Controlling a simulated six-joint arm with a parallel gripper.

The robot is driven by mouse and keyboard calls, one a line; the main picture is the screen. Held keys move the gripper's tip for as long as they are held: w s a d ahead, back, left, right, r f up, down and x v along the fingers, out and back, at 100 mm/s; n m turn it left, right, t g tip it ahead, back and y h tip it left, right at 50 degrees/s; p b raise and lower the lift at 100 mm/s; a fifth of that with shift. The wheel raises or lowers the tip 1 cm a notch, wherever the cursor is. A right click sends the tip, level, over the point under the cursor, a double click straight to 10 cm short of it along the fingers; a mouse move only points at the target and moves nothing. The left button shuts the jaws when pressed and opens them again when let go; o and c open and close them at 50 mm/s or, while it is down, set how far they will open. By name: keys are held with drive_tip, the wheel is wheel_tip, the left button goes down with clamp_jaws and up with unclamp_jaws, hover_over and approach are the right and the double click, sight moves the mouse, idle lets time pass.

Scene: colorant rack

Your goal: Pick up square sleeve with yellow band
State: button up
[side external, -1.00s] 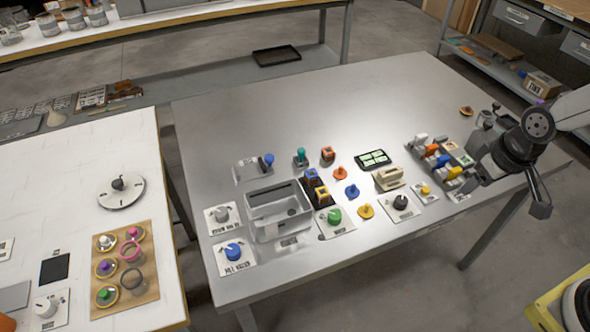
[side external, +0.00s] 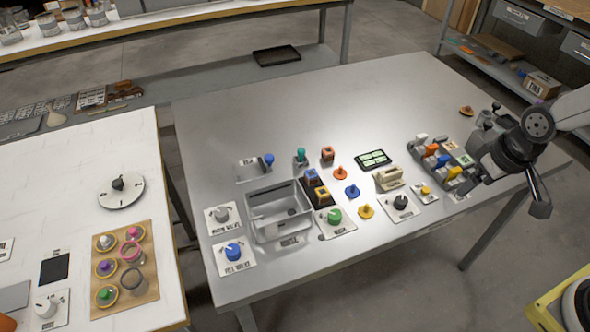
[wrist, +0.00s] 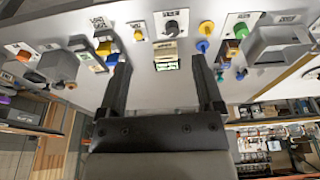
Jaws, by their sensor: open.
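A square sleeve with a yellow band (side external: 322,195) sits on a dark stand in the middle of the table, just right of the grey basin. A similar square sleeve with a blue band (side external: 311,177) stands behind it. A yellow-topped piece (wrist: 241,31) beside the basin in the wrist view looks like the same yellow-banded sleeve. My gripper (side external: 505,195) is at the table's right end, far from the sleeve. In the wrist view my gripper (wrist: 161,64) has its fingers wide apart with nothing held between them.
The grey basin (side external: 258,228) stands left of the sleeves. A green knob (side external: 334,216), yellow piece (side external: 366,211) and blue piece (side external: 352,190) lie close to the right. A beige block (side external: 389,179) and a rack of coloured pieces are nearer my gripper.

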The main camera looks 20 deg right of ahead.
drive_tip(key=w+a+n, duration=0.3)
drive_tip(key=w+n, duration=0.1)
drive_tip(key=w, duration=0.3)
drive_tip(key=n+g, duration=0.3)
drive_tip(key=n, duration=1.1)
hover_over(324, 192)
wheel_tip(324, 192, down, 12)
drive_tip(key=f, duration=0.1)
drive_tip(key=shift+s+a+r, duration=0.1)
drive_tip(key=shift+s+r, duration=0.15)
drive_tip(key=shift+s, duration=0.15)
drive_tip(key=shift+f, duration=0.1)
drive_tip(key=shift+f, duration=1.2)
drive_tip(key=shift+f, duration=0.1)
drive_tip(key=shift+w+a+f, duration=0.1)
drive_tip(key=shift+f, duration=2.35)
